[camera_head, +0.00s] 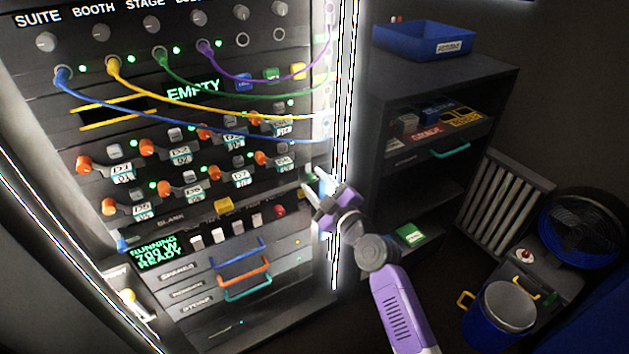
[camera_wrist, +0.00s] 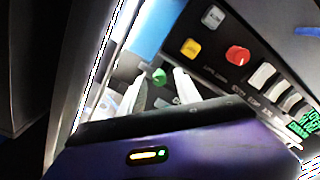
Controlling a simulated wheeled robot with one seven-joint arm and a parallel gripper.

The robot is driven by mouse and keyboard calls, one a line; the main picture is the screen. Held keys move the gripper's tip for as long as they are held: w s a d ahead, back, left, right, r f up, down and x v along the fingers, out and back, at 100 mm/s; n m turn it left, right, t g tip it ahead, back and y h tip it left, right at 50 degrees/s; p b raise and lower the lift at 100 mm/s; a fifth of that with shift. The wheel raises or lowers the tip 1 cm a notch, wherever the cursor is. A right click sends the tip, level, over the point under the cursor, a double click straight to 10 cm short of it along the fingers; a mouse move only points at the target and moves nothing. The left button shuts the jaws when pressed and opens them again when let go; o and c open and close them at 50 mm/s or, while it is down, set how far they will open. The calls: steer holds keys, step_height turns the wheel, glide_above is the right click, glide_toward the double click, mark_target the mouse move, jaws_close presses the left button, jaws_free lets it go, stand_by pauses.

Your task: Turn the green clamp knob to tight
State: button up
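The green clamp knob (camera_wrist: 159,76) is small and shows in the wrist view between the two pale fingers of my gripper (camera_wrist: 157,90). The fingers are apart, one on each side of the knob, with visible gaps; I see no contact. In the head view my gripper (camera_head: 319,186) is at the right edge of the rack, with its fingers spread. A bit of green (camera_head: 310,180) shows beside the fingers there, mostly hidden by them. The knob's turn position cannot be read.
In the wrist view a red knob (camera_wrist: 238,55), a yellow button (camera_wrist: 191,48) and white rocker switches (camera_wrist: 262,75) sit close by. Colored cables (camera_head: 230,130) loop across the rack's right edge, above my gripper. A dark shelf unit (camera_head: 440,80) with a blue bin (camera_head: 410,42) stands to the right.

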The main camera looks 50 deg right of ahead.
steer(key=shift+w+d, duration=0.1)
steer(key=shift+w, duration=0.25)
